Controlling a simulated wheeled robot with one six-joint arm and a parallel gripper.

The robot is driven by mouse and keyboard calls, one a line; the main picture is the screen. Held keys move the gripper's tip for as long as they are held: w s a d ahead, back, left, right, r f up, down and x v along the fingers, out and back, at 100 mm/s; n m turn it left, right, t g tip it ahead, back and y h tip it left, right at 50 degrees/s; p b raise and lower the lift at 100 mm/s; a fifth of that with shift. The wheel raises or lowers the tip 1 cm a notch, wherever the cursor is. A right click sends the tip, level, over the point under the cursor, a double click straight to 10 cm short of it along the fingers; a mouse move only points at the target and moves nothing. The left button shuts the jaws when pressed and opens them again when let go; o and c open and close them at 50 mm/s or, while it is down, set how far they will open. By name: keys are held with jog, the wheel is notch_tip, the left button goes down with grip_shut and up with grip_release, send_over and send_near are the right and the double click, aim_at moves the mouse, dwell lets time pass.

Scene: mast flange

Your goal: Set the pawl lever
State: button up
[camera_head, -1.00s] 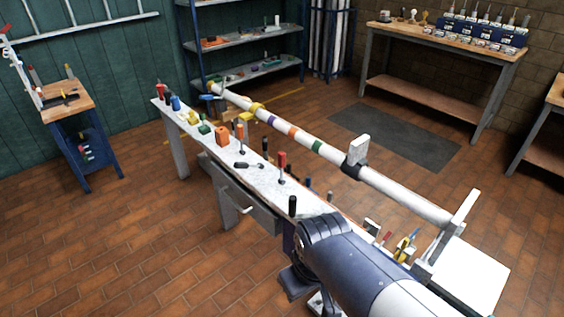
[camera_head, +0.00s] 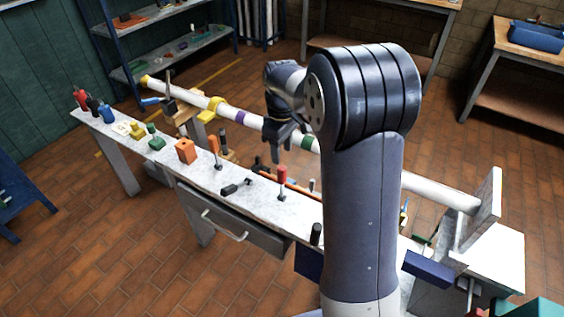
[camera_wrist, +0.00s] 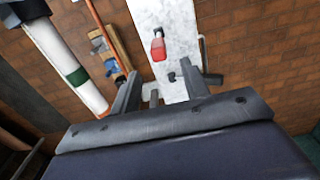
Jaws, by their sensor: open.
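A long white mast (camera_head: 262,122) with coloured bands runs beside a narrow bench, from the far left to an upright end plate (camera_head: 485,208) at the right. A yellow collar (camera_head: 212,108) sits around it. A dark upright piece with a blue handle (camera_head: 150,101) is near its far end. I cannot tell which part is the pawl lever. My gripper (camera_head: 284,148) is open and empty, pointing down near the green band. In the wrist view, the fingers (camera_wrist: 160,92) stand apart, with the mast (camera_wrist: 65,62) to their left. My arm hides part of the mast.
The bench top (camera_head: 200,172) carries a red-handled tool (camera_head: 282,182), an orange block (camera_head: 186,151), a black-handled tool (camera_head: 236,187) and several small items. A blue rack (camera_head: 160,17) stands behind. Brick floor is open at front left.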

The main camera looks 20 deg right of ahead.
aim_at(282, 175)
jog(key=shift+w+f, duration=0.25)
notch_tip(282, 175, down, 10)
jog(key=shift+f, duration=0.2)
jog(key=shift+c, duration=0.4)
grip_shut()
